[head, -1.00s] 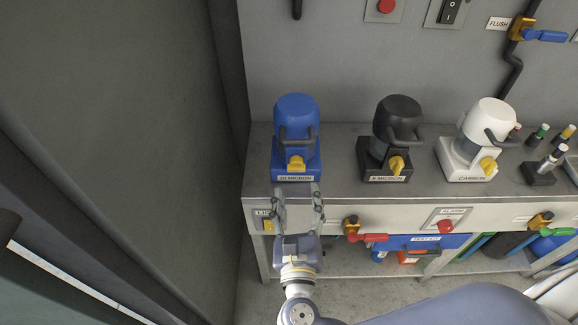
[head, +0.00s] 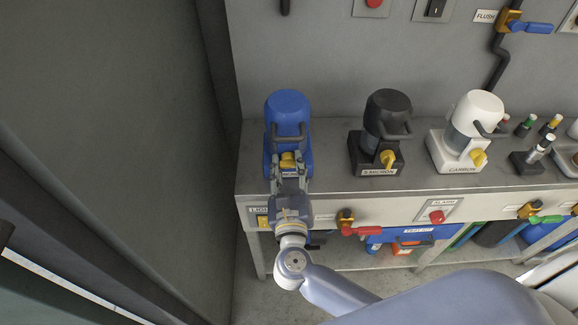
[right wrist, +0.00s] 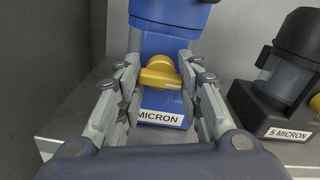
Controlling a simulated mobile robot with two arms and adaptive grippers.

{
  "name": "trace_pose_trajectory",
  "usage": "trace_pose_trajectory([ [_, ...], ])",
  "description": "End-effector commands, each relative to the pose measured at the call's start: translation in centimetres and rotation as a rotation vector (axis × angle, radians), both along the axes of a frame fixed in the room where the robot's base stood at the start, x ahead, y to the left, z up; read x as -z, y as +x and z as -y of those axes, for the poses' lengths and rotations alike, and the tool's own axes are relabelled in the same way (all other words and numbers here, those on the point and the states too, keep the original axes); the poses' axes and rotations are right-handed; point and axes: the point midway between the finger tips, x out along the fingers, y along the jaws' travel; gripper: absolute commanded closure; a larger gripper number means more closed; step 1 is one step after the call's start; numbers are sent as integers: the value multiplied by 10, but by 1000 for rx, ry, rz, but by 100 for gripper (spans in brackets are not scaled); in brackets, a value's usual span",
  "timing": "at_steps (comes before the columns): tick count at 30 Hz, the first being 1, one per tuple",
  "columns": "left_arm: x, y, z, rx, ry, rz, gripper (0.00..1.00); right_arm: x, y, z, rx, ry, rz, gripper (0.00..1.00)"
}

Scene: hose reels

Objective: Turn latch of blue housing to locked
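The blue housing (head: 288,118) stands on the counter at the left, with a carry handle on its front. Its yellow latch (right wrist: 160,73) sits low on the front, above a label reading MICRON in the right wrist view; in the head view the latch (head: 288,160) shows just beyond my fingertips. My right gripper (right wrist: 158,78) is open, with one finger on each side of the latch. Gaps show between the fingers and the latch. In the head view my right gripper (head: 289,178) points at the housing's base. My left gripper is not in view.
A black housing (head: 387,125) and a white housing (head: 473,125), each with a yellow latch, stand to the right. A red-handled valve (head: 358,230) and a red alarm button (head: 437,216) are on the counter's front. A grey wall (head: 215,80) is close on the left.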

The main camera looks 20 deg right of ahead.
Motion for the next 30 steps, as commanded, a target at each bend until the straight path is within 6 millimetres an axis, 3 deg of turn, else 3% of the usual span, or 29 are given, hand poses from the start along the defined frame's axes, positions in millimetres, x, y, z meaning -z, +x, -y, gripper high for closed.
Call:
trace_pose_trajectory([
  [14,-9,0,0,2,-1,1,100,-2,0,2,6,-61,-19,90],
  [30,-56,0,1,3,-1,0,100,-5,0,3,7,-490,-144,90],
])
